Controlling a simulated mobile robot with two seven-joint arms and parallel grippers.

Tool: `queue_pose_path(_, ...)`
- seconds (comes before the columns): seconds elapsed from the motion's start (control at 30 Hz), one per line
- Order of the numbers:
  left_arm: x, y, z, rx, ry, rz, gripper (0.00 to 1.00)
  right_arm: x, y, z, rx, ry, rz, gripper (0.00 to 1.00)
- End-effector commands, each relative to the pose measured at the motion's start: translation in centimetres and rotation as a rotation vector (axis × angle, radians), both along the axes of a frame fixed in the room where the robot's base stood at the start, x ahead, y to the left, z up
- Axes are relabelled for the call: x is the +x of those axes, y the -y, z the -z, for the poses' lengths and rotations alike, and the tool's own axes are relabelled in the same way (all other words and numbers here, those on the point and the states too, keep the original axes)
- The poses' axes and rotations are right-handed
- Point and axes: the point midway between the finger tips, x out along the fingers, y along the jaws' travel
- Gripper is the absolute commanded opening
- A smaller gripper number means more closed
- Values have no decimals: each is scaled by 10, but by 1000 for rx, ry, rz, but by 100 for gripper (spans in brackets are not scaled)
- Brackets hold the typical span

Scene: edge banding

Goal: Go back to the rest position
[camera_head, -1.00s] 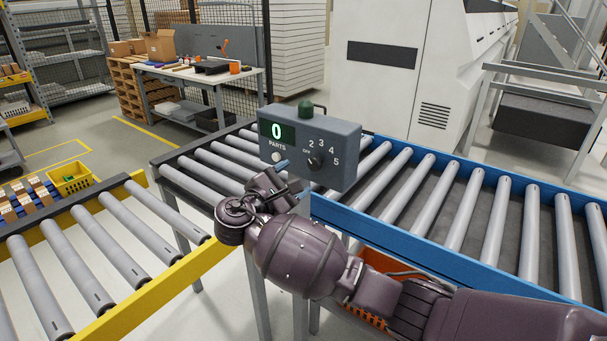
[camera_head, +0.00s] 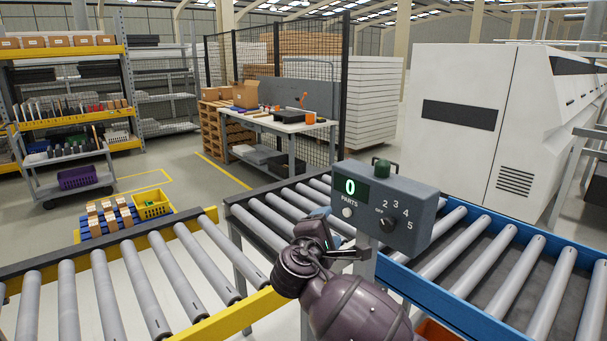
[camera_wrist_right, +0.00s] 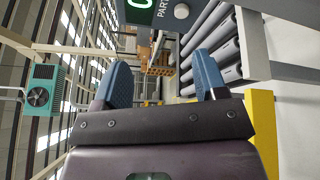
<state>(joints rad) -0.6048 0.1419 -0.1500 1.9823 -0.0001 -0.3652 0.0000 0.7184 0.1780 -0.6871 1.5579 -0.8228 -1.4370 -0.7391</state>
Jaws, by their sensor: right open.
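My right gripper (camera_head: 342,232) is in front of the grey control box (camera_head: 384,208), just below and left of its face. The box shows a green "0" above the word PARTS, a white button, a dial numbered up to 5, and a green knob on top. In the right wrist view my right gripper (camera_wrist_right: 163,85) has its two blue fingers spread apart with nothing between them. Part of the box (camera_wrist_right: 165,14) shows at the top of that view. My left gripper is not in view.
A yellow-edged roller conveyor (camera_head: 196,330) lies at left, a blue-edged one (camera_head: 440,300) at right. A workbench (camera_head: 290,126), shelves (camera_head: 70,50) and a white machine (camera_head: 480,130) stand behind. Open floor lies left of the bench.

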Motion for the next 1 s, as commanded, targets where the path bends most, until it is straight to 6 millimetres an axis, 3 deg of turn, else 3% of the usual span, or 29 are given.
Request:
queue_pose_path(0.17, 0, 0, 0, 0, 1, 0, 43, 2, -22, 13, 409, 40, -262, 66)
queue_pose_path(0.37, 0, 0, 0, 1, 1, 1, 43, -23, -14, 57, 925, 34, -420, 66)
queue_pose_path(0.7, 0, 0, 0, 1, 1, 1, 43, -91, 49, 129, 1528, 74, -399, 66)
queue_pose_path(1.0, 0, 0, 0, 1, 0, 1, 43, -172, 124, 198, 1782, 142, -219, 66)
